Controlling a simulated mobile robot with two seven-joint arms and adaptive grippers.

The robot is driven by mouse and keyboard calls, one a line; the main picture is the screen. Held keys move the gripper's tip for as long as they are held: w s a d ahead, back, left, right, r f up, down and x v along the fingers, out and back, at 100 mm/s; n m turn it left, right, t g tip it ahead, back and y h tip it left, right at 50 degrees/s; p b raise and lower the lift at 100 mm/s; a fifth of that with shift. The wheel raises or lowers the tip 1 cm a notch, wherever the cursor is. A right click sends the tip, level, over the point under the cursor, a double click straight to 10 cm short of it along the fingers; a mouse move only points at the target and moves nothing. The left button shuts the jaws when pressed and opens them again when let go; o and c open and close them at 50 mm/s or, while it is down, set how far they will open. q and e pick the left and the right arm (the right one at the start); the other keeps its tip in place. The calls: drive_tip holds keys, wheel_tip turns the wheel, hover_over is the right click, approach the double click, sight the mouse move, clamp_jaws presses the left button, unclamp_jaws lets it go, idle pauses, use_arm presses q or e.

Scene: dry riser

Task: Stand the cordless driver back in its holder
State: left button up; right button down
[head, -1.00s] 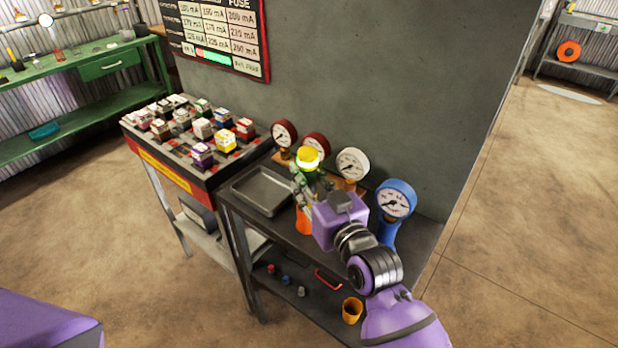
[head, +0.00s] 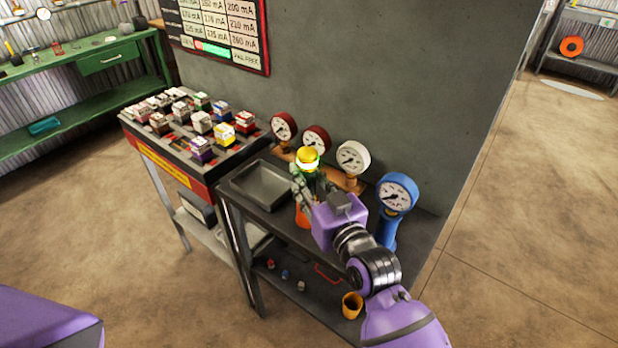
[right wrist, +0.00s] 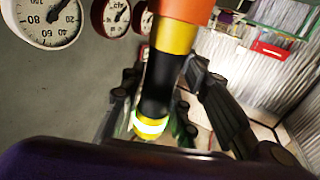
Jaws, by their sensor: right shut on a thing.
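The cordless driver, with a yellow top (head: 307,158) and a pale ring, is upright above the dark bench beside the gauges. In the right wrist view its black middle (right wrist: 158,85) shows between yellow parts. My right gripper (head: 308,187) is shut around the driver's middle, its dark fingers on either side. An orange piece (head: 302,216) is at the driver's lower end and shows at the top of the wrist view (right wrist: 185,8). I cannot tell whether this is the holder or part of the driver. My left gripper is out of view.
A blue gauge (head: 397,193) stands right of my right gripper, with a white gauge (head: 353,158) and red gauges behind. An empty grey tray (head: 262,184) lies to the left. A yellow cup (head: 352,305) is on the lower shelf.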

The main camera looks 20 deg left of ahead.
drive_tip(key=shift+f, duration=0.3)
drive_tip(key=c, duration=1.3)
unclamp_jaws()
drive_tip(key=shift+f, duration=0.15)
